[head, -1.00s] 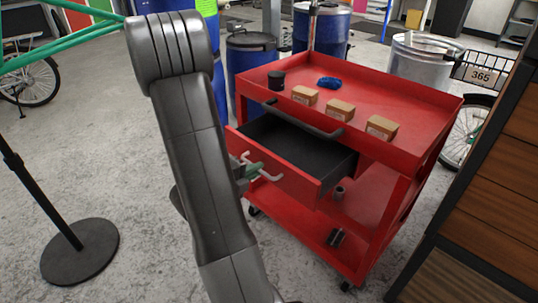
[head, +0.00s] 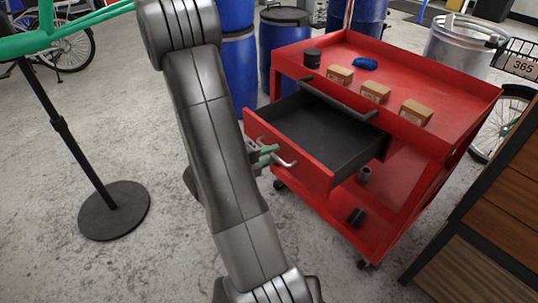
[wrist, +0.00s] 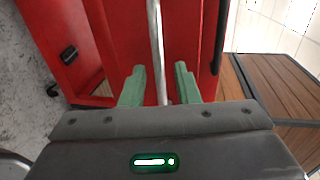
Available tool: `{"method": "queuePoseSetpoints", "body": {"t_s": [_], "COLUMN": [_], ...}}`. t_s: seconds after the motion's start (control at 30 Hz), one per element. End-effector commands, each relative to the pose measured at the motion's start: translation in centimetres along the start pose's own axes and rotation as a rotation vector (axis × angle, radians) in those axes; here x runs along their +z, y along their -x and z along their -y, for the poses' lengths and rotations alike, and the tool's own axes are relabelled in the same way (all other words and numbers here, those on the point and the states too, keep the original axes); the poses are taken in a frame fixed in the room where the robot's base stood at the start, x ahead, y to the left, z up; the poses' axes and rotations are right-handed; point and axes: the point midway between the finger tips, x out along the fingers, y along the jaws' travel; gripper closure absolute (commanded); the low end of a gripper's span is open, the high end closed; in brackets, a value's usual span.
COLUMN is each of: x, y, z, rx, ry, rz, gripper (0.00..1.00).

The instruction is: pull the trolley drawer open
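The red trolley (head: 440,172) stands right of centre in the head view. Its drawer (head: 292,157) is pulled well out, showing a dark, empty-looking inside. The drawer's pale bar handle (head: 287,163) is on its front face. My gripper (head: 265,154) is at this handle, partly hidden behind my arm. In the wrist view, the green fingers of my gripper (wrist: 159,82) stand apart on either side of the handle (wrist: 155,35), with a gap visible on both sides. The fingers do not look closed on it.
Small boxes (head: 375,92), a dark cup (head: 312,58) and a blue cloth-like item (head: 364,63) rest on the trolley top. A wooden cabinet (head: 490,225) stands close on the right. A stand with a round black base (head: 115,212) is on the left. Floor between is clear.

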Motion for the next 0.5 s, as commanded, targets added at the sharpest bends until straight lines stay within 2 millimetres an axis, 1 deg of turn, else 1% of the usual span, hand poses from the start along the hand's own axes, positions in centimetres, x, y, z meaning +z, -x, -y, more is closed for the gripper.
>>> {"method": "queuePoseSetpoints", "body": {"t_s": [0.33, 0.5], "x": [0.1, 0.1], "y": [0.2, 1.3], "z": [0.0, 0.1], "rx": [0.0, 0.0], "ry": [0.0, 0.001], "rz": [0.001, 0.004], "gripper": [0.7, 0.7]}}
